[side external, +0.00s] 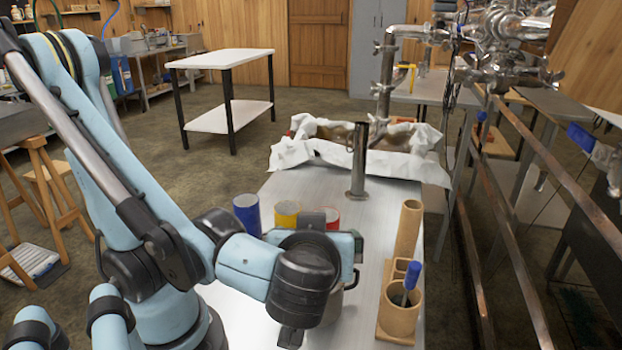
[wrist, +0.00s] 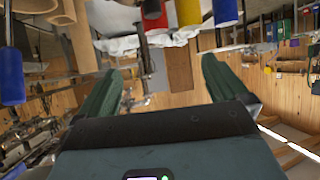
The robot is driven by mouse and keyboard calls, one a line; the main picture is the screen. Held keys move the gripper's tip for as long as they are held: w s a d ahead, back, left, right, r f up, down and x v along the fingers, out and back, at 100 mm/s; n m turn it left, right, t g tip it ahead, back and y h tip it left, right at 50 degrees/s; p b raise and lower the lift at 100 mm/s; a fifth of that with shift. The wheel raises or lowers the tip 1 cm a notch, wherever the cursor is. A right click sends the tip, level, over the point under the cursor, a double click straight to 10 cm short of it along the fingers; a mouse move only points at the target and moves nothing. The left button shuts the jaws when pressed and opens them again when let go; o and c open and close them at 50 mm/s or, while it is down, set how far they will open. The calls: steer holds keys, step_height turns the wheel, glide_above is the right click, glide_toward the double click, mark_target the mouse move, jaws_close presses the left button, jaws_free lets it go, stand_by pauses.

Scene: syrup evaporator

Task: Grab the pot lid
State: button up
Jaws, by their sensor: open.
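I cannot make out the pot lid in either view. In the side view, a metal pot-like edge (side external: 336,304) shows just behind my dark wrist joint, and my arm hides most of it. My gripper (wrist: 158,66) is open in the wrist view, its two green fingers spread wide with nothing between them. In the side view my fingers are not clearly visible; my wrist hangs over the near part of the metal table (side external: 380,215).
Blue (side external: 246,212), yellow (side external: 287,214) and red (side external: 329,217) cups stand behind my wrist. A wooden holder (side external: 398,318) with a blue-handled tool (side external: 411,277) is right. A metal tube (side external: 358,160) stands farther back, before a white cloth (side external: 300,152).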

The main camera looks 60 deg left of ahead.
step_height(320, 180, down, 6)
steer(key=shift+r, duration=0.25)
steer(key=shift+x, duration=3.75)
steer(key=shift+c, duration=0.5)
jaws_close()
